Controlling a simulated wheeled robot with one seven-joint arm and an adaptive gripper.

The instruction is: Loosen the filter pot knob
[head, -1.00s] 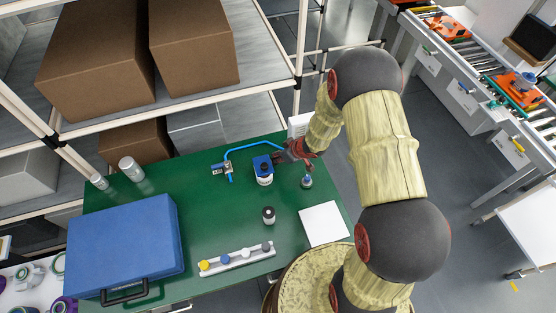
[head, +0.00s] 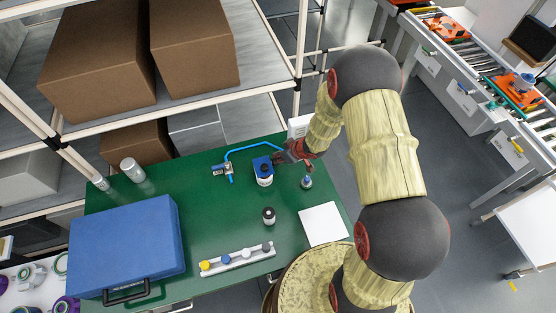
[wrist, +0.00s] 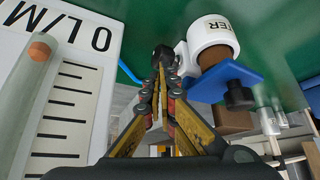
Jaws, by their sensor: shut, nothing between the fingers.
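The filter pot (wrist: 210,38) is white with dark lettering and a brown part, on a blue bracket (wrist: 225,78) at the right of the wrist view. In the head view the blue unit (head: 262,168) stands at the far side of the green table. A black knob (wrist: 163,53) shows beside the pot's white fitting, right at my fingertips; I cannot tell whether they touch it. Another black knob (wrist: 239,96) sits under the bracket. My gripper (wrist: 166,78) is shut and empty, pointing at the first knob. It also shows in the head view (head: 280,158), just right of the blue unit.
A white flow meter (wrist: 75,90) with a scale stands close at the left of the wrist view. A blue hose (head: 240,149) runs behind the unit. A blue case (head: 125,245), a rail of coloured knobs (head: 236,258) and a white plate (head: 323,224) lie on the table.

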